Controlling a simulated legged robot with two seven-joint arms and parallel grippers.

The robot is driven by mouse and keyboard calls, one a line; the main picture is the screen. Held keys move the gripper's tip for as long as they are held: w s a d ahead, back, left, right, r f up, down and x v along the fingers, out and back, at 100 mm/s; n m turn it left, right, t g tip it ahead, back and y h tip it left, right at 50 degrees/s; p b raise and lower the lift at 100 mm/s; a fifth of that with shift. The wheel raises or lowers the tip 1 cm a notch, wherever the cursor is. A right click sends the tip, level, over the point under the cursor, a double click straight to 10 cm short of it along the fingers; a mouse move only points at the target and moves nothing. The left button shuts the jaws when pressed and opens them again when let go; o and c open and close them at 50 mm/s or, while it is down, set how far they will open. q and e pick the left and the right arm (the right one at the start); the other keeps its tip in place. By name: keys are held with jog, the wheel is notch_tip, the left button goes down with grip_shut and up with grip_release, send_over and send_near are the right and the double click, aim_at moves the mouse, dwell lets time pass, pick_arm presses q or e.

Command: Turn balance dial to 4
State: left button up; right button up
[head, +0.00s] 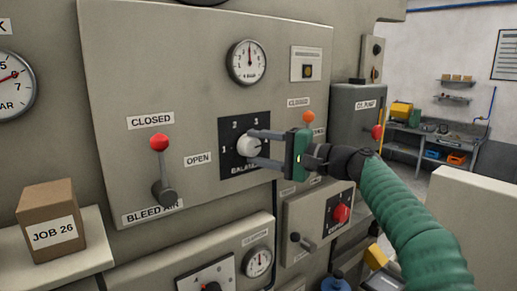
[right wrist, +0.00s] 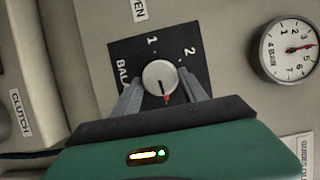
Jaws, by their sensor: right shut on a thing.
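The balance dial is a pale round knob (head: 248,146) on a black plate (head: 230,171) with numerals 1, 2 and 3 visible. My right gripper (head: 252,148) is shut on the knob, one finger on either side. The knob (right wrist: 159,77) also shows between the fingers in the right wrist view. Its red pointer (right wrist: 166,98) points away from the 1, toward my gripper's palm, which is rightward in the head view. The plate's right part, where a 4 could be, is hidden by my gripper. My left gripper is not in view.
A red-knobbed bleed air lever (head: 160,160) stands left of the dial. A round gauge (head: 246,62) is above it. An orange-knobbed lever (head: 309,117) is close behind my right gripper. A red knob (head: 341,213) is below. A JOB 26 box (head: 50,222) sits on a ledge.

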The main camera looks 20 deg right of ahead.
jog(key=shift+f, duration=0.3)
jog(key=o, duration=1)
jog(key=shift+o, duration=1.4)
jog(key=shift+d, duration=0.1)
jog(key=shift+o, duration=0.4)
jog(key=shift+w, duration=0.2)
jog(key=shift+r, duration=0.1)
jog(key=shift+s+d, duration=0.1)
